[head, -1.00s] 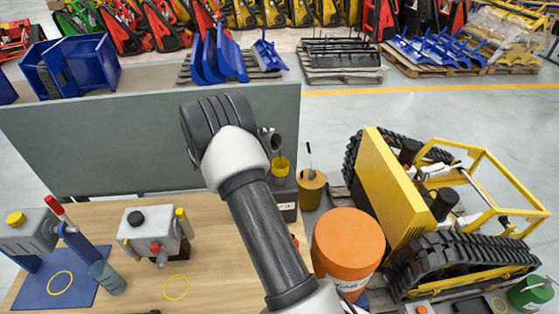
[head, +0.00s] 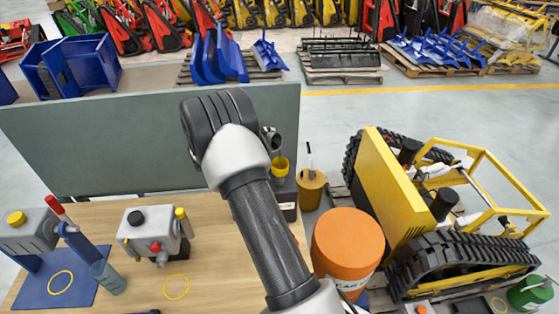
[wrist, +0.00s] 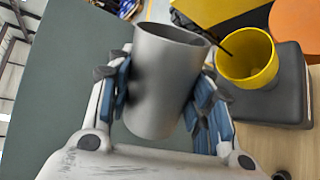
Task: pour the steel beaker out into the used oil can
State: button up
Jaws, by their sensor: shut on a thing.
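My gripper (wrist: 163,92) is shut on the steel beaker (wrist: 165,75), a plain grey metal cup held between blue-padded fingers. In the head view the beaker (head: 270,137) shows just past my wrist, tilted with its mouth toward a yellow funnel-like cup (head: 280,165). In the wrist view the yellow cup (wrist: 245,58) sits on a dark grey can (wrist: 275,98), which I take as the used oil can. A thin dark line, apparently a stream, runs from the beaker's lip into the yellow cup. The beaker's inside is mostly hidden.
An ochre can (head: 312,190) with a stick in it and an orange drum (head: 347,242) stand close to the right. A yellow tracked carrier (head: 440,210) is beyond. A grey-green panel (head: 100,145) backs the wooden bench (head: 215,265), which holds two grey units and a small cup.

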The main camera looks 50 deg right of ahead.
jog(key=shift+d, duration=0.1)
jog(key=shift+s+r+b, duration=0.1)
jog(key=shift+b, duration=0.3)
dwell(0.5)
jog(key=shift+t+b, duration=0.3)
jog(key=shift+b, duration=0.05)
jog(key=shift+s+r+m, duration=0.1)
jog(key=shift+m, duration=0.2)
jog(key=shift+b, duration=0.35)
